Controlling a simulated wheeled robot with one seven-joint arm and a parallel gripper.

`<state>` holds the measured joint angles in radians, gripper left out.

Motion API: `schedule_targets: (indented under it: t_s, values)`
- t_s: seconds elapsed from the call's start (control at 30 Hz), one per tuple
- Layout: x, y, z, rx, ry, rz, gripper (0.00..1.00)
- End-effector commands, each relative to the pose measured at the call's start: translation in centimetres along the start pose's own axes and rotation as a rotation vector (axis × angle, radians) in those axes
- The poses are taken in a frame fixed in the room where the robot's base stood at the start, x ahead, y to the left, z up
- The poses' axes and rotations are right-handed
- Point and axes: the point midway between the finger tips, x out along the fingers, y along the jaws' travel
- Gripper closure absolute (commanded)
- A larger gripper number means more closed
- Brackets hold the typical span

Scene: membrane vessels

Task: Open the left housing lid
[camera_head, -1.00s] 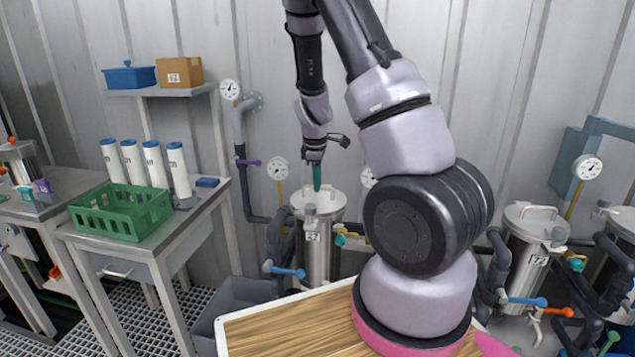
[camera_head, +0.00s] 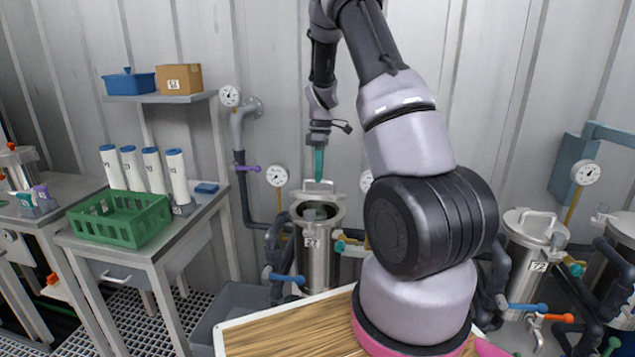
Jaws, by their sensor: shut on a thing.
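The left housing (camera_head: 313,262) is a metal cylinder with a small number label on its front. Its mouth shows dark inside. Its lid (camera_head: 317,194) is raised and tilted up at the back of the rim. My gripper (camera_head: 319,178) points down with teal fingers and is shut on the lid handle at the top of the raised lid. The exact contact between fingers and handle is too small to see clearly.
The right housing (camera_head: 532,245) has its lid down. Pipes and a blue valve lever (camera_head: 287,276) are near the left housing. A green crate (camera_head: 120,219) and white cartridges (camera_head: 178,177) stand on the left table. A gauge (camera_head: 277,176) is close behind the housing.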

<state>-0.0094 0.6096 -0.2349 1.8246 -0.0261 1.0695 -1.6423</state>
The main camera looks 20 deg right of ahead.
Motion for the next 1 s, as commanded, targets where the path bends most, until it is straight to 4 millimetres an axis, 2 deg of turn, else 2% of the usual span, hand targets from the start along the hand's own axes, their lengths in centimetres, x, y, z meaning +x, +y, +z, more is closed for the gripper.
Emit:
schedule_targets:
  t_s: [0.03,0.43,0.63,1.0]
  values:
    - [-0.5,0.9,0.1,0.005,0.004,-0.041,1.0]
    - [-2.4,5.0,0.1,0.003,0.003,-0.424,1.0]
    - [-3.0,7.2,0.1,0.0,0.0,-0.415,1.0]
    - [-2.6,10.8,0.1,0.0,-0.003,-0.418,1.0]
